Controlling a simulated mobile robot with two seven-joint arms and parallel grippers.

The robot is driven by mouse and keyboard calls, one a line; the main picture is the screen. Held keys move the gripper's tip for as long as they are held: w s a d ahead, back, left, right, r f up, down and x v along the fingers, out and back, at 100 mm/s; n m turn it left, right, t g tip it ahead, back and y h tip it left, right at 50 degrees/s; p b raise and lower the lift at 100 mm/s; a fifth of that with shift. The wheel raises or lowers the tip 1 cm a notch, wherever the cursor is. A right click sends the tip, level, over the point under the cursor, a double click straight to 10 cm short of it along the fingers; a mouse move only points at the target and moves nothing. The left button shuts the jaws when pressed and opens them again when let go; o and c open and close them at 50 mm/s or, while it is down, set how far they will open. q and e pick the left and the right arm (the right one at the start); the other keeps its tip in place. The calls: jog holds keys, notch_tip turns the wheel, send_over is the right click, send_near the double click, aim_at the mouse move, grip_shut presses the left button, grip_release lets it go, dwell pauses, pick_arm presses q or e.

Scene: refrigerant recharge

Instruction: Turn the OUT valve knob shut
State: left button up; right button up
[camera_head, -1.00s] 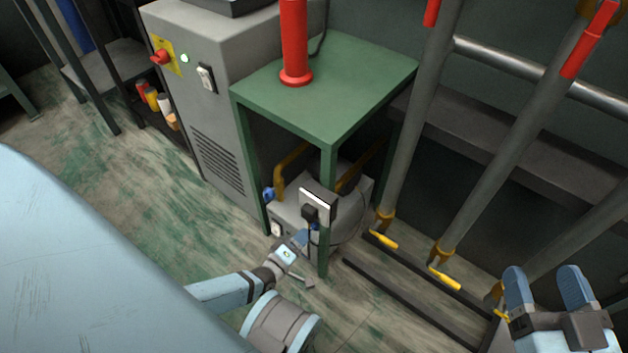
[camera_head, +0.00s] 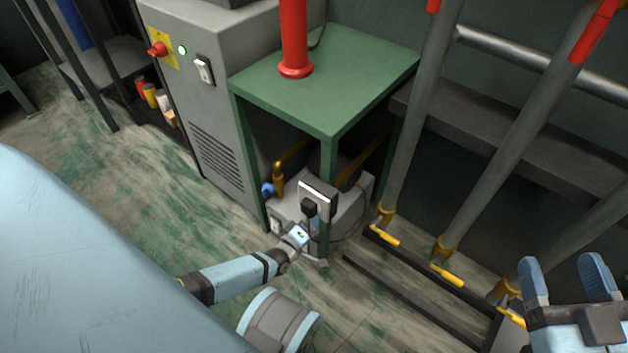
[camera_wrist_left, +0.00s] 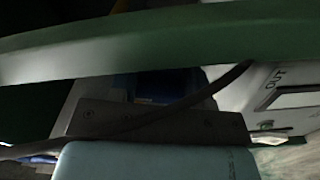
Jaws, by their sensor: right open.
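The grey recovery machine (camera_head: 350,208) sits low under the green table (camera_head: 330,75). A blue knob (camera_head: 267,189) shows on its left side; I cannot tell whether it is the OUT knob. In the left wrist view the OUT label (camera_wrist_left: 275,78) is on a pale face at the right, and a dark blue part (camera_wrist_left: 165,86) lies in shadow behind a cable. My left gripper (camera_head: 312,232) is low at the machine's front, beside the green table leg (camera_head: 327,165). Its fingers are mostly hidden. My right gripper (camera_head: 561,268) is open and empty at the far right.
The table leg crosses close in front of the left wrist camera, with a dark cable (camera_wrist_left: 205,93) below it. A grey cabinet (camera_head: 215,120) stands left. Grey pipes (camera_head: 410,130) with yellow-handled valves (camera_head: 385,236) stand right.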

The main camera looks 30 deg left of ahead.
pick_arm(q)
jog(key=n, duration=0.3)
jog(key=shift+n, duration=0.4)
pick_arm(e)
jog(key=shift+w, duration=0.1)
pick_arm(q)
jog(key=o, duration=0.6)
jog(key=shift+s+r+p, duration=0.1)
jog(key=shift+s+p, duration=0.2)
jog(key=shift+s, duration=0.25)
jog(key=s+a+p, duration=0.1)
jog(key=s+p, duration=0.3)
jog(key=s, duration=0.8)
jog(key=shift+s, duration=0.35)
pick_arm(e)
jog(key=s+m, duration=0.1)
jog(key=s+a+m+g+h, duration=0.1)
jog(key=m, duration=0.1)
jog(key=shift+a+f, duration=0.15)
jog(key=shift+f, duration=0.25)
